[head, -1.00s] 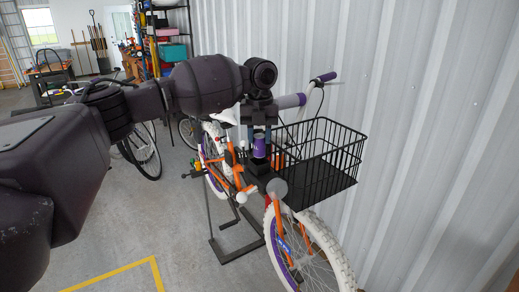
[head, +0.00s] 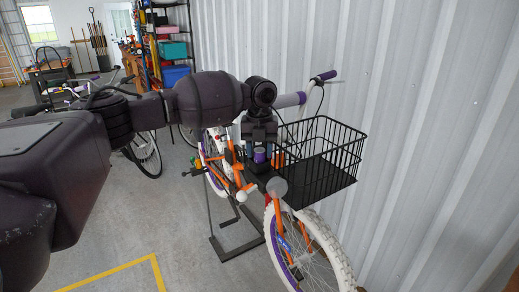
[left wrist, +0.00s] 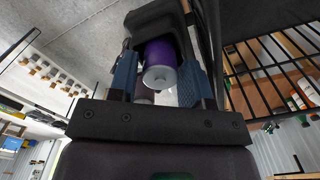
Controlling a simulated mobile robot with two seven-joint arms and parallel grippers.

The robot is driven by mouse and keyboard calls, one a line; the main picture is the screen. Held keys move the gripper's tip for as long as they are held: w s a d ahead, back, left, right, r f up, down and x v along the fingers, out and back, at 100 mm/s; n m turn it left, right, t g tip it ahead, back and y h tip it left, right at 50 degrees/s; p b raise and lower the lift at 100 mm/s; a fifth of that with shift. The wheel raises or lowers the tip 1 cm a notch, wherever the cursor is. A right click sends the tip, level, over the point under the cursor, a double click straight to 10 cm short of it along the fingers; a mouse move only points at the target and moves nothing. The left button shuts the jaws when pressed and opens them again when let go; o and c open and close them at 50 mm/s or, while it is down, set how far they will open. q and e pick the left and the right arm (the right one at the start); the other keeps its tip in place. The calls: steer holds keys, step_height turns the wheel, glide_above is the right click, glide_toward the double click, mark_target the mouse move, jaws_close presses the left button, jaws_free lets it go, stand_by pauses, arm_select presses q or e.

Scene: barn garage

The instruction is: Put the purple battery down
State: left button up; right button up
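The purple battery (head: 259,155) is upright in the head view, low between the blue fingers of my left gripper (head: 258,134), at the front of the bicycle. In the left wrist view, the battery (left wrist: 160,58) shows its purple side and pale round end. My left gripper (left wrist: 160,75) has a finger close against each side of it. A black part (left wrist: 152,20) lies just beyond the battery; I cannot tell whether the battery rests in it. My right gripper is not in view.
The bicycle's black wire basket (head: 318,165) is just right of the gripper. The white and purple handlebar (head: 290,100) is close behind. The corrugated wall (head: 430,130) stands to the right. The floor (head: 140,220) at left front is clear.

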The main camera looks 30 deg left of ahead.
mark_target(260, 149)
arm_select(q)
step_height(260, 149, up, 12)
steer(key=shift+r+b, duration=0.15)
steer(key=shift+b, duration=0.3)
stand_by(0.7)
